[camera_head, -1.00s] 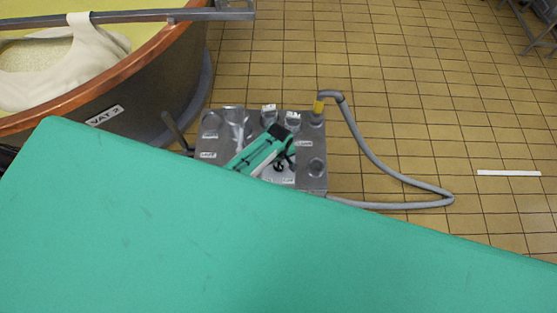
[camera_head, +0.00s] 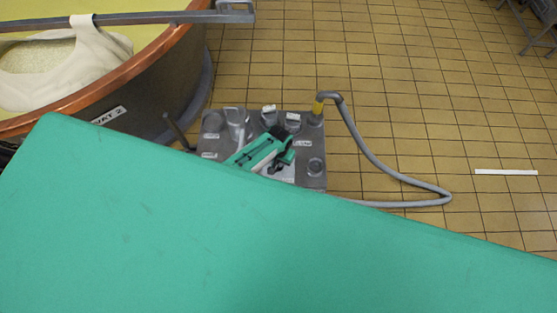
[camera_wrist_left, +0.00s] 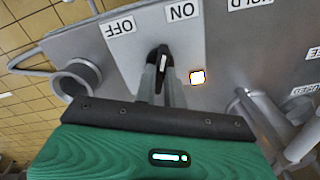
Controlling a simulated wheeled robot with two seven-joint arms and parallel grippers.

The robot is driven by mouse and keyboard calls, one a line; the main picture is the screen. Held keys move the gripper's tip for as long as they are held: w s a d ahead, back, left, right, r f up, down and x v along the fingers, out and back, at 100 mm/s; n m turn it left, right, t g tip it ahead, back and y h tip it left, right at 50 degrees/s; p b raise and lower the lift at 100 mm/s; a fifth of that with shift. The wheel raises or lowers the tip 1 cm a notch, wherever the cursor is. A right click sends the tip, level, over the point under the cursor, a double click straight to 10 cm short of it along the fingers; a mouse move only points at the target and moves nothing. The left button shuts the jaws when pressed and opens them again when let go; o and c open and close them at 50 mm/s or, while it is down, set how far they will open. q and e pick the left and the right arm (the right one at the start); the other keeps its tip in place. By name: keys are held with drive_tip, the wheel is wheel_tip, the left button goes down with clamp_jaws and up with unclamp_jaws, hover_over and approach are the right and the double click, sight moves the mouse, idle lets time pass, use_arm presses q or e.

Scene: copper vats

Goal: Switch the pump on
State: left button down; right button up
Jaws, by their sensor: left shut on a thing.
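The pump switch is a black knob (camera_wrist_left: 161,62) with a white line, on a pale plate (camera_wrist_left: 180,52) marked OFF and ON. In the left wrist view its line points up the picture, between the two labels. My left gripper (camera_wrist_left: 162,80) has its two grey fingers around the knob and is shut on it. A small square lamp (camera_wrist_left: 198,77) beside the ON side glows white with an orange rim. In the head view my left gripper (camera_head: 276,160) is over the grey panel (camera_head: 312,184), and the knob is largely hidden. My right gripper is not in view.
A yellow-ended grey hose (camera_head: 370,152) runs from the panel's right corner over the tiled floor. VAT 2 (camera_head: 150,85), with a copper rim, stands at the left. Grey pipe fittings (camera_wrist_left: 77,80) rise near the plate. Tiled floor (camera_head: 420,100) at the right is mostly clear.

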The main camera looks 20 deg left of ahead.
use_arm(q)
drive_tip(key=shift+m, duration=0.5)
drive_tip(key=c, duration=1.5)
unclamp_jaws()
wheel_tip(320, 180, up, 14)
drive_tip(key=shift+f+p, duration=0.1)
drive_tip(key=shift+p, duration=0.45)
